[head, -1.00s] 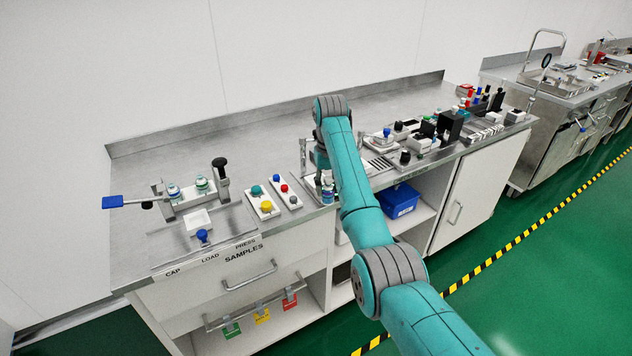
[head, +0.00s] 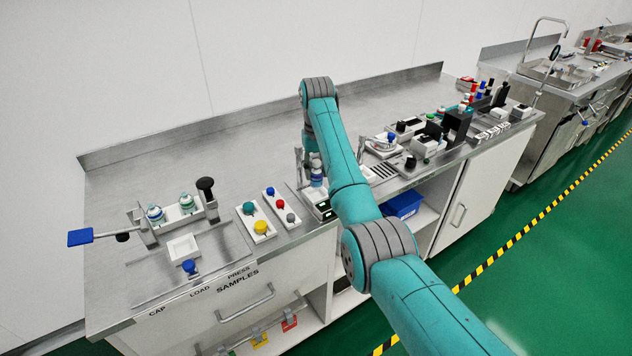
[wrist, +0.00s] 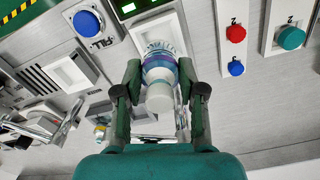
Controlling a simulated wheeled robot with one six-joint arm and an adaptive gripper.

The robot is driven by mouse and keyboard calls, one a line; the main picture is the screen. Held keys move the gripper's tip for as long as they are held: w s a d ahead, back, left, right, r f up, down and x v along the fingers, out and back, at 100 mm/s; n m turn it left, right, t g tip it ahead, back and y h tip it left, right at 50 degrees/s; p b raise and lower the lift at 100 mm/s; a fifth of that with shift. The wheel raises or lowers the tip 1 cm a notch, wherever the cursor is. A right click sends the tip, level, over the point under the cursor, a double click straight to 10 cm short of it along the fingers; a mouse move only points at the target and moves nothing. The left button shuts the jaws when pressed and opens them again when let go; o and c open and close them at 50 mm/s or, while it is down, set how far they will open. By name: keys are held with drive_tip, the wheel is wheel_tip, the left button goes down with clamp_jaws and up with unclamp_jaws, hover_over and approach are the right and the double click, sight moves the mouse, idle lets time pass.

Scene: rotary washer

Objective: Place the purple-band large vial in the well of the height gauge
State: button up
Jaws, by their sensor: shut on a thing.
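My gripper (wrist: 159,78) is shut on a white-capped large vial (wrist: 160,98) with a purple and blue band. In the head view the vial (head: 317,176) hangs near the bench's front, partly hidden by my arm. Behind the vial in the wrist view is a pale square fixture (wrist: 152,27) beside a small green display. In the head view that display unit (head: 323,207) stands just below the vial. I cannot tell for certain whether this is the height gauge. The vial hides part of the fixture, and I cannot see its base touching anything.
Button panels (head: 257,222) stand to the left on the bench. Further left a press-like rack (head: 172,218) holds two vials. Several instruments crowd the bench to the right. The back of the steel bench (head: 240,140) is clear.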

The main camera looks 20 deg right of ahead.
sight(317, 181)
drive_tip(key=shift+f, duration=2.2)
drive_tip(key=shift+f, duration=0.15)
drive_tip(key=o, duration=1.1)
drive_tip(key=shift+o, duration=0.2)
wheel_tip(317, 181, up, 12)
drive_tip(key=shift+r, duration=0.15)
